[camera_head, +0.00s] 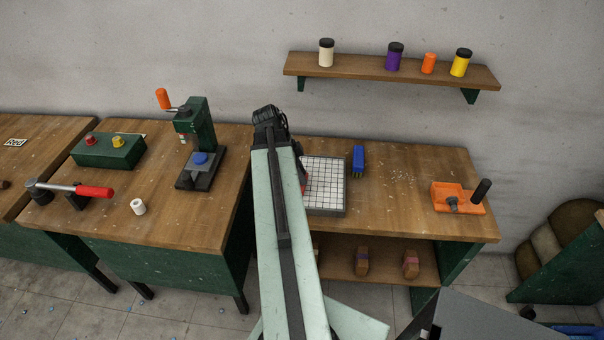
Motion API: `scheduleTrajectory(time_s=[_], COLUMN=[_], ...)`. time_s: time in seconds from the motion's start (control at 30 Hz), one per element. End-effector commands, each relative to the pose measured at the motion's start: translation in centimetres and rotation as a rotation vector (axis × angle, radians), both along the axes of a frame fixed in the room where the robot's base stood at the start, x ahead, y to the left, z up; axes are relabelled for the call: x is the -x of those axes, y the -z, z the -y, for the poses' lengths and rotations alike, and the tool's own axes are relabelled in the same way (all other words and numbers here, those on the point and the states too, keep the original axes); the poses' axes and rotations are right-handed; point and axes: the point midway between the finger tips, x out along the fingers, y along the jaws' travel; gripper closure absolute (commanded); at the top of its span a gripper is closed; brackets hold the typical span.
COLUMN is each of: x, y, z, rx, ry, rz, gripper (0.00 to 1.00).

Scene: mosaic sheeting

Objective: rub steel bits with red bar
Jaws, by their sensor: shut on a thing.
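My pale green arm reaches up the middle of the view and bends at a black joint. My gripper (300,165) is mostly hidden behind it; only a dark edge shows. A sliver of red (303,182), which looks like the red bar, shows just below that edge, at the left side of a grey tray (345,190) of white square tiles. My gripper is shut on it. Whether the bar touches the tiles is hidden. Small pale specks (403,177), perhaps the steel bits, lie scattered on the wooden bench right of the tray.
A blue block (358,158) stands right of the tray. An orange tool with a black handle (458,198) lies at the bench's right end. A green press (195,130) and a red-handled lever (85,190) are on the left bench. A shelf (390,73) holds jars.

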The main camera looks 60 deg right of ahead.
Motion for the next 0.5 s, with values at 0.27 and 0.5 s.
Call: scheduleTrajectory(time_s=[0.27,0.5], x=[0.1,0.1], y=[-4.1,-5.4], z=[0.0,0.1], rx=[0.001,0.001], ry=[0.001,0.001], rz=[-0.002,-0.003], gripper=[1.0,1.0])
